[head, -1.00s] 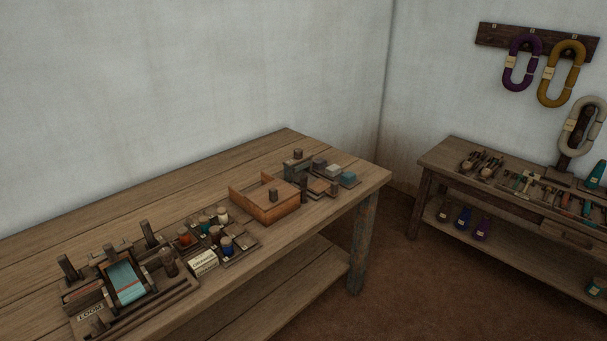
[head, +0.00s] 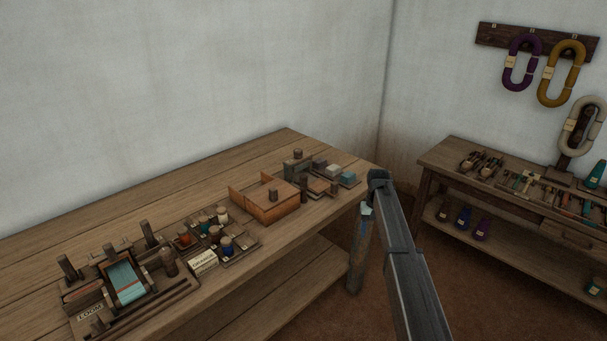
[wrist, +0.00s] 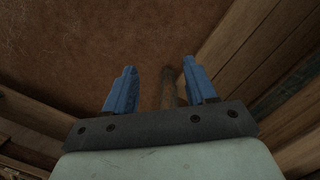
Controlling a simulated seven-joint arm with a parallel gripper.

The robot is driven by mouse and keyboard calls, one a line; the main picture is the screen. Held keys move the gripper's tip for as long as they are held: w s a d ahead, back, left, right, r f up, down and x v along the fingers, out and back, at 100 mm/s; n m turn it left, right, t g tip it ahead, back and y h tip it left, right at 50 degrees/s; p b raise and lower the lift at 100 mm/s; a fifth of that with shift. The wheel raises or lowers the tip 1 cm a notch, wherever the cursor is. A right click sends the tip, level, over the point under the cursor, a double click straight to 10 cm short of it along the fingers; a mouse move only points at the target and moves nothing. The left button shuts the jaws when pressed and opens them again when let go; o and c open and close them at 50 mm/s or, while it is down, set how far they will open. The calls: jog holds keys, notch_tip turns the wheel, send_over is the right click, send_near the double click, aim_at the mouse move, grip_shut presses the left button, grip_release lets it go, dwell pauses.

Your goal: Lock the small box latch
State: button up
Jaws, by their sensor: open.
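My gripper (head: 359,230) hangs at the table's right front corner, beside the leg and apart from the box, partly hidden by my arm. In the wrist view my gripper (wrist: 159,75) has its two blue fingers spread with nothing held. The table leg (wrist: 168,88) shows between and beyond them. The box is not recognisable in the wrist view.
The wooden table (head: 150,200) also holds a small loom (head: 125,280), several jars (head: 215,228) and a cluster of small blocks (head: 325,175). A side bench (head: 450,155) with tools stands to the right. Bare floor (wrist: 70,50) lies below my gripper.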

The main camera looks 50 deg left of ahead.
jog(key=s+a+r+n, duration=0.2)
jog(key=s+a+r, duration=0.1)
jog(key=a+r, duration=1.45)
notch_tip(320, 180, up, 12)
jog(key=t+y, duration=0.1)
send_over(303, 175)
jog(key=shift+n, duration=0.3)
notch_tip(303, 175, down, 13)
jog(key=shift+d, duration=0.15)
grip_shut()
